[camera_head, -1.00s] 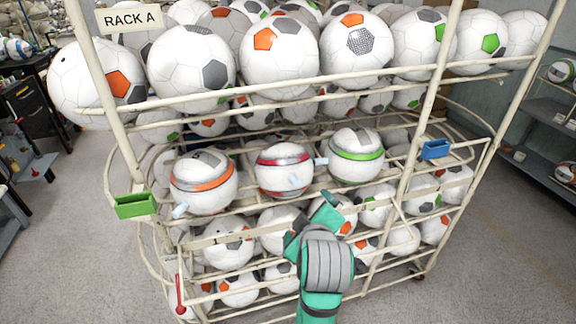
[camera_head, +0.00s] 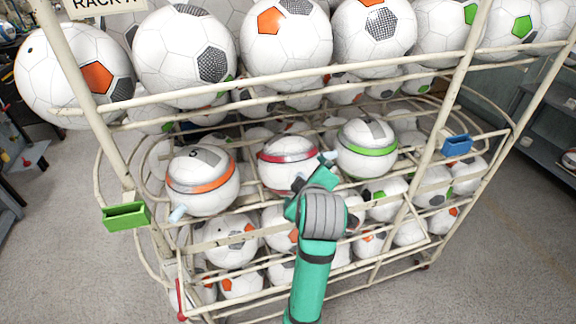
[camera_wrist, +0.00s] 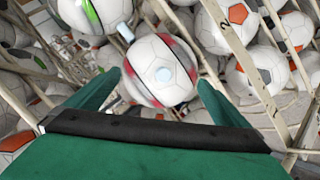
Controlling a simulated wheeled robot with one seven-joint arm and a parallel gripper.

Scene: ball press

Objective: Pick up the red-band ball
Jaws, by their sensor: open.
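The red-band ball (camera_head: 284,158) sits in the rack's middle row, between the orange-band ball (camera_head: 202,182) and the green-band ball (camera_head: 366,149). It is white with a red and grey band. My gripper (camera_head: 312,178) is in front of its lower right side and hides part of it. In the wrist view the red-band ball (camera_wrist: 160,69) lies ahead of the two green fingertips (camera_wrist: 164,84), which are spread apart with nothing gripped between them. I cannot tell whether a fingertip touches the ball.
Rack bars (camera_head: 300,78) run above the middle row, below a shelf full of balls. A green bin (camera_head: 126,215) hangs at left and a blue bin (camera_head: 457,145) at right. More balls fill the shelf below. Grey floor (camera_head: 510,240) is clear at right.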

